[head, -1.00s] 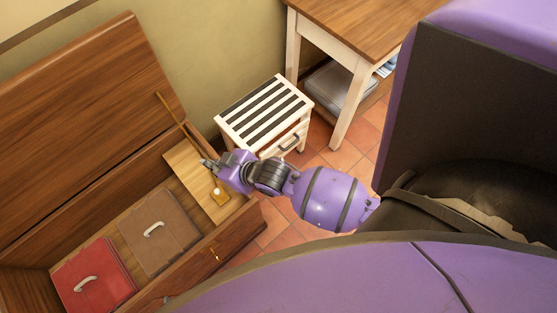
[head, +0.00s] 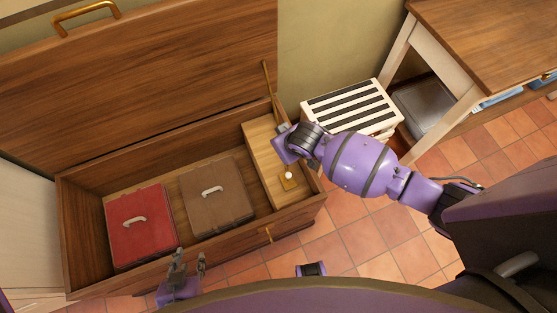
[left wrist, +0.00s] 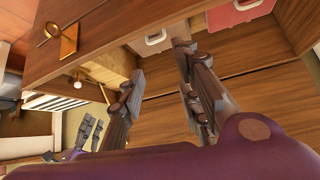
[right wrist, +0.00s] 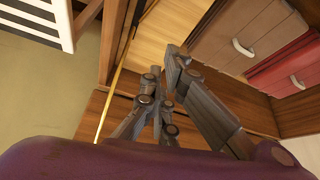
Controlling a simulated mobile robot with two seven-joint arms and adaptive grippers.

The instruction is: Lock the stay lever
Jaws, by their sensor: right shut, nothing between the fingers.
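The stay lever looks to be the thin brass rod (head: 269,84) between the raised lid and the right end of the chest; it also shows in the right wrist view (right wrist: 109,104). My right gripper (head: 282,130) is shut and empty by the rod's lower end. In the right wrist view its fingers (right wrist: 160,82) are beside the rod; contact cannot be told. A small brass piece with a white knob (head: 289,176) sits on the chest's wooden shelf (head: 262,148). My left gripper (head: 188,262) is open and empty near the chest's front edge.
The open chest (head: 90,243) holds a red case (head: 140,235) and a brown case (head: 225,205). Its lid (head: 150,75) stands raised. A striped-top stand (head: 350,105) and a wooden table (head: 490,40) are at right.

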